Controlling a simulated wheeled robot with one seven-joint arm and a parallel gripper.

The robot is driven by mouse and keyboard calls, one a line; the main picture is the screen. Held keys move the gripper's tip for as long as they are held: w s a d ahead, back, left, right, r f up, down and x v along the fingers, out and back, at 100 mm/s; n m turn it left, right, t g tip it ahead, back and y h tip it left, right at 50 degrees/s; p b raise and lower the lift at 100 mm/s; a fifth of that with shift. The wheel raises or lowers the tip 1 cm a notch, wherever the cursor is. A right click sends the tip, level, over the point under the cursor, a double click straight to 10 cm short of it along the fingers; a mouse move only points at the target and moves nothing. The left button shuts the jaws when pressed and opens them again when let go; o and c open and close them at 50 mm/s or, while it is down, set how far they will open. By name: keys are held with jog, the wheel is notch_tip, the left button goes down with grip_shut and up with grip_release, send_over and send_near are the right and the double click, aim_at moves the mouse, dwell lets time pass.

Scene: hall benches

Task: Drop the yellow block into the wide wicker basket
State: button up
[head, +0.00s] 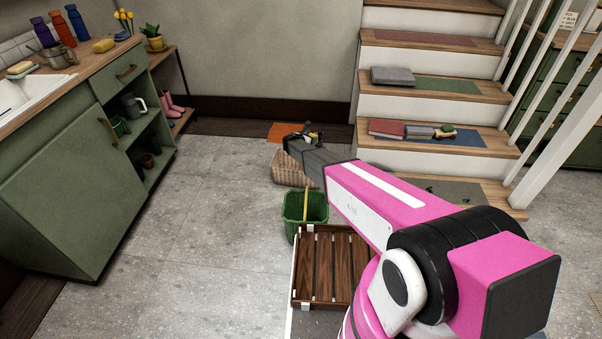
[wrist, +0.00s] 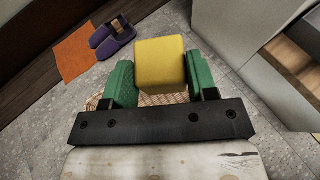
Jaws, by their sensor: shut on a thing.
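The yellow block (wrist: 160,62) is held between the two green fingers of my gripper (wrist: 159,80) in the wrist view. In the head view my gripper (head: 312,138) is at the far end of the arm, and the block is too small and covered to make out clearly. The wide wicker basket (head: 288,170) stands on the floor, partly hidden behind my arm. A strip of its woven surface (wrist: 158,99) shows beneath the block in the wrist view. The block is above the basket; the height between them is hard to judge.
A green bucket (head: 293,211) with a yellow handle stands in front of the basket. An orange mat (wrist: 75,56) and purple slippers (wrist: 108,40) lie beyond it. Stairs (head: 395,117) holding several things rise at the right. The tiled floor (head: 200,225) at left is clear.

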jog(key=w+a+f, duration=0.3)
jog(key=f, duration=0.6)
jog(key=w+a+f+n+y, duration=0.1)
jog(key=w+a+f, duration=0.2)
jog(key=f, duration=0.6)
jog(key=shift+a+t, duration=0.25)
jog(key=shift+t, duration=0.05)
jog(key=o, duration=1)
jog(key=v, duration=1)
jog(key=shift+s+a+r, duration=0.15)
jog(key=shift+s, duration=0.2)
